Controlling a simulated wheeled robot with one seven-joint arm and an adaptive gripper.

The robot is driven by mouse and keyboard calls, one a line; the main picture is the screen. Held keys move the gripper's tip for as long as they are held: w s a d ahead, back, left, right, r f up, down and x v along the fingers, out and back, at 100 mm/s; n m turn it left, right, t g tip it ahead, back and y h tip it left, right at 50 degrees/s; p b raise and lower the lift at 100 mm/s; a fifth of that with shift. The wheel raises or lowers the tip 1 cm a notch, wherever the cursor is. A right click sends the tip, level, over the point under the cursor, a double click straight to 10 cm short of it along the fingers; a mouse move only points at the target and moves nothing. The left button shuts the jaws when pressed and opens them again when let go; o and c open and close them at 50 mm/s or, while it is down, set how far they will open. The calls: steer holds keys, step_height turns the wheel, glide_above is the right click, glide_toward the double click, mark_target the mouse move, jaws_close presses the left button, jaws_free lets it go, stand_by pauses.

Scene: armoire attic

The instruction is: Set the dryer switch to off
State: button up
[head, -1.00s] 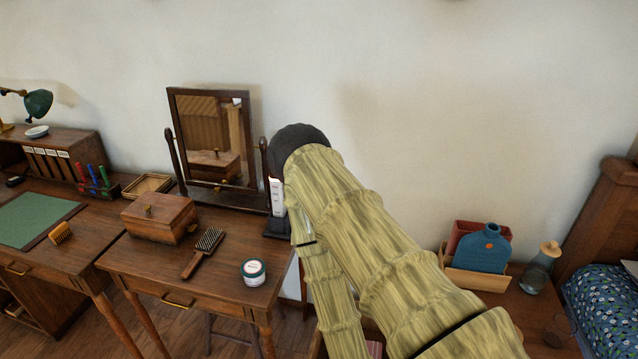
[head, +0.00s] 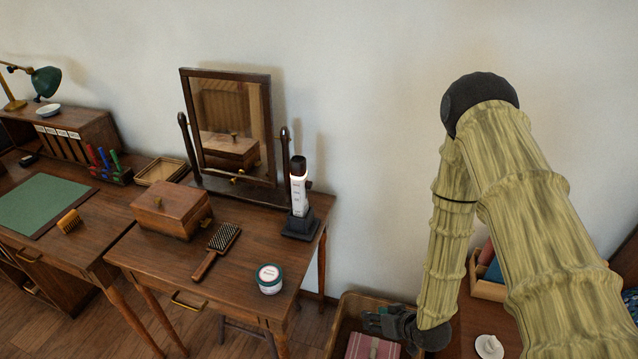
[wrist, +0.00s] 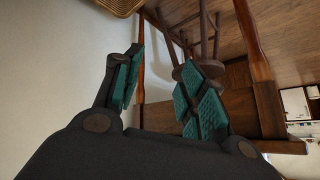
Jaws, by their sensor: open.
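An upright device with a white, labelled middle and a black top, which looks like the dryer (head: 298,197), stands in a dark square base at the right end of the dressing table. Its small markings are too small to read, and I cannot tell the switch setting. My gripper (head: 374,321) is low, to the right of the dressing table and below its top, apart from the dryer. In the wrist view my gripper (wrist: 163,75) is open with nothing between its teal-padded fingers. The dryer is not visible in the wrist view.
The dressing table (head: 150,262) holds a mirror (head: 232,125), a wooden box (head: 172,208), a hairbrush (head: 217,250) and a round jar (head: 269,278). A wicker basket (head: 345,310) is under my gripper. The wall space right of the dryer is clear.

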steer(key=w+a+r+n+t+y, duration=0.2)
steer(key=w+a+r+n+y, duration=0.15)
steer(key=w+r, duration=0.65)
steer(key=n+g+y+p, duration=0.1)
steer(key=n+g+y, duration=0.2)
steer(key=n+y, duration=0.55)
glide_toward(309, 185)
steer(key=w+p+x, duration=0.1)
steer(key=p+x, duration=0.2)
steer(key=x, duration=0.5)
steer(key=shift+d+f+y, duration=0.15)
steer(key=shift+f+y, duration=0.1)
steer(key=shift+y, duration=0.05)
steer(key=shift+c, duration=0.5)
jaws_close()
